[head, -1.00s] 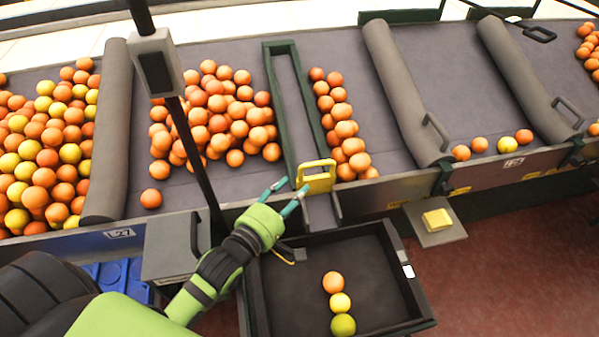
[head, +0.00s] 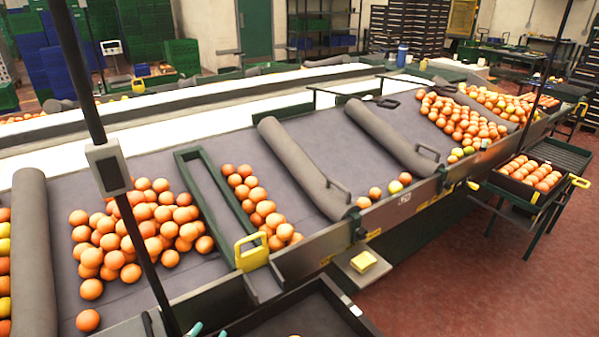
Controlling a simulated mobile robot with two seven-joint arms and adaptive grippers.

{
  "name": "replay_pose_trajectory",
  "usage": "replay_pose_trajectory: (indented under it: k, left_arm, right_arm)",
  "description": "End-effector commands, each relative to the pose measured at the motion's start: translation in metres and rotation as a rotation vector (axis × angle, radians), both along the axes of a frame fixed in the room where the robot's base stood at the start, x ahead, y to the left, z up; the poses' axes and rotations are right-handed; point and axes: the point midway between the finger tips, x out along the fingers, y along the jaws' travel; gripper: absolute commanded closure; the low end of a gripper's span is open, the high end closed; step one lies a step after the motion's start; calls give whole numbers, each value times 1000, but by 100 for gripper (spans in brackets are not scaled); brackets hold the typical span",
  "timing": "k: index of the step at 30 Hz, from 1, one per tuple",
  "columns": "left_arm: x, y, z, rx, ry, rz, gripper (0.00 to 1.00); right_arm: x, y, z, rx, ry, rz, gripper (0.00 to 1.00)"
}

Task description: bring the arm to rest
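Only the teal fingertips of my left gripper (head: 208,332) show, at the bottom edge of the head view. They stand apart with nothing visible between them, near the left side of the dark tray (head: 345,312). The rest of my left arm is below the frame. My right gripper is not in view. The yellow-handled gate (head: 251,252) stands at the belt's front edge, just above and right of the fingertips, apart from them.
Oranges (head: 140,230) lie piled on the grey belt left of the green-framed divider (head: 183,165), with more to its right. Padded rollers (head: 300,168) cross the belt. A dark pole (head: 140,240) rises close in front. A yellow block (head: 364,261) sits on a small shelf.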

Motion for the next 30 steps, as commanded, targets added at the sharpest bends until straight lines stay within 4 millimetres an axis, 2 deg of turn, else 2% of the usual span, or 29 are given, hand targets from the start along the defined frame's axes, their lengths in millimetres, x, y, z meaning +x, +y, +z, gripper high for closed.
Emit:
replay_pose_trajectory:
  k: [1, 3, 6, 8, 10, 12, 15, 18, 22, 26, 27, 30]
  left_arm:
    - [-5, 0, -6, 73, 35, -17, 54]
    - [-14, 1, -15, 190, 90, -55, 54]
    - [-31, 3, -30, 379, 187, -137, 54]
    - [-45, 4, -39, 507, 254, -211, 54]
    - [-63, 5, -49, 649, 331, -314, 54]
    - [-81, 6, -56, 767, 396, -421, 54]
    - [-103, 7, -63, 893, 467, -563, 54]
    - [-123, 8, -67, 987, 520, -696, 54]
    - [-148, 9, -70, 1083, 573, -865, 54]
    - [-171, 10, -72, 1155, 610, -1035, 54]
    - [-167, 10, -86, 1149, 616, -1030, 54]
    - [-162, 9, -110, 1144, 622, -1035, 54]
  right_arm:
    - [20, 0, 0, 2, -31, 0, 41]
    - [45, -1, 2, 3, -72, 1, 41]
    - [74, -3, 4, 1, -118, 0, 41]
    - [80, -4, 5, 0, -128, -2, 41]
    - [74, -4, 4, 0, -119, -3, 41]
    - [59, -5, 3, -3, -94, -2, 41]
    - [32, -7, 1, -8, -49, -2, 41]
    - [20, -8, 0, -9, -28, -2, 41]
    - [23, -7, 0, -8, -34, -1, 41]
    - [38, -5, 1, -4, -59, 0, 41]
    - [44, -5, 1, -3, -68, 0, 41]
    - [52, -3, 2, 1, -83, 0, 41]
